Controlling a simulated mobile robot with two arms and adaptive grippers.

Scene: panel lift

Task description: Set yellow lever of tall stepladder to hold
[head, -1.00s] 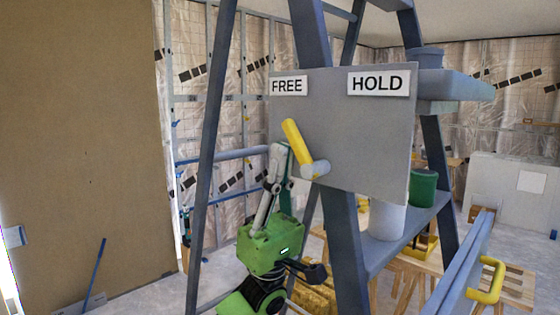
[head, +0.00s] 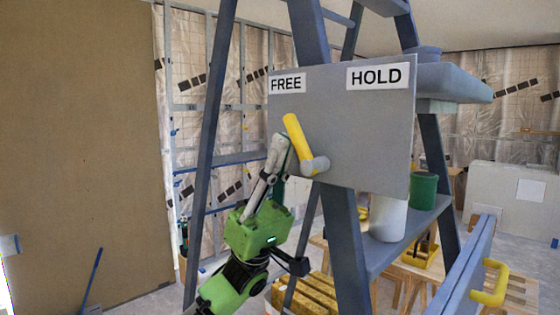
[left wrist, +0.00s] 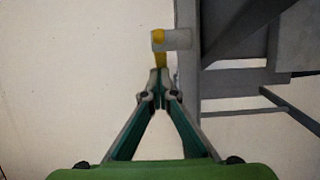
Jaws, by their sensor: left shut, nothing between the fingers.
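The yellow lever (head: 297,137) is on a grey panel (head: 356,130) fixed to the tall stepladder (head: 212,135). It tilts up and left from its grey pivot (head: 314,165), toward the FREE label (head: 287,85). The HOLD label (head: 377,76) is at the panel's upper right. My left gripper (head: 281,140) is shut and empty, just left of the lever. In the left wrist view its fingertips (left wrist: 159,72) are close to the lever (left wrist: 158,60); I cannot tell whether they touch. My right gripper is not in view.
A green can (head: 423,190) and a white container (head: 387,218) stand on a lower ladder shelf. A blue-grey rail with a yellow handle (head: 489,282) is at the lower right. A brown board (head: 80,150) fills the left side. Open floor lies between board and ladder.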

